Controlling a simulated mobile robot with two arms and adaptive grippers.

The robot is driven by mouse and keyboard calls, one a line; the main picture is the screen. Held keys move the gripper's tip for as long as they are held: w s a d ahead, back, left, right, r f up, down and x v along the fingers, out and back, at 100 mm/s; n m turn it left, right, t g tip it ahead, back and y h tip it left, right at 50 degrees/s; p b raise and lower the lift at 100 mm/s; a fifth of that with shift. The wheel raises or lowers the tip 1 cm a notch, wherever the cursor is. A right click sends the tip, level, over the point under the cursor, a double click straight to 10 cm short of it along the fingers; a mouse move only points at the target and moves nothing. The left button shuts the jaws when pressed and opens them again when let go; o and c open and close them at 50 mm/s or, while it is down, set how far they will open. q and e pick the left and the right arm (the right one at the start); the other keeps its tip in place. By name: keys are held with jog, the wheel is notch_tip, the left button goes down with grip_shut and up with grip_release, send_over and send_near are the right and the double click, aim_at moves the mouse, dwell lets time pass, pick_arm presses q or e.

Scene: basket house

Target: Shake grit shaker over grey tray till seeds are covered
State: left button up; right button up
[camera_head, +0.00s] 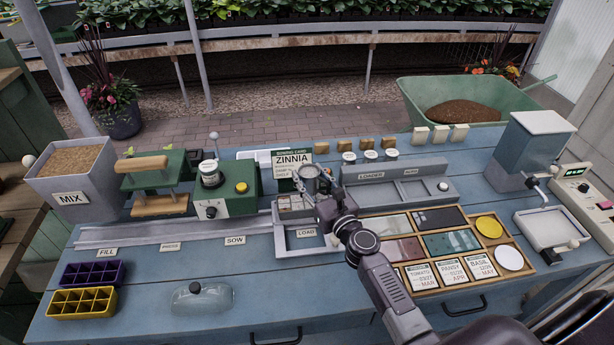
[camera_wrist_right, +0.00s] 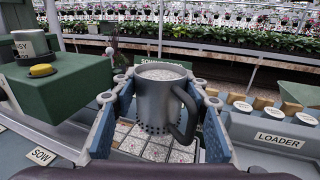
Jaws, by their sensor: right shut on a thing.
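The grit shaker (camera_head: 309,174) is a grey metal mug with a side handle, a pale speckled fill and small holes low in its wall. My right gripper (camera_head: 317,188) is shut on it. In the right wrist view, the shaker (camera_wrist_right: 153,98) stands upright between the two blue finger pads. It is just above the grey tray (camera_head: 283,206), and I cannot tell the exact gap. The tray's cells (camera_wrist_right: 150,150) look pale with reddish-brown specks. The shaker and gripper hide part of the tray. My left gripper is not in view.
The green sowing machine (camera_head: 222,187) stands left of the tray, with the ZINNIA card (camera_head: 291,160) behind. The LOADER block (camera_head: 395,180) is to the right, above a wooden rack (camera_head: 457,285) of cards and plates. Purple (camera_head: 93,274) and yellow (camera_head: 82,303) cell trays sit front left.

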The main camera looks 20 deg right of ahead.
jog(key=shift+s+d, duration=0.25)
jog(key=shift+d, duration=0.45)
jog(key=shift+w+a, duration=0.15)
jog(key=shift+a, duration=0.35)
jog(key=shift+w+a, duration=0.15)
jog(key=shift+a, duration=0.5)
jog(key=shift+w+a, duration=0.3)
jog(key=shift+a, duration=0.5)
jog(key=w+a, duration=0.1)
jog(key=a, duration=0.5)
jog(key=shift+w, duration=0.3)
dwell(1.4)
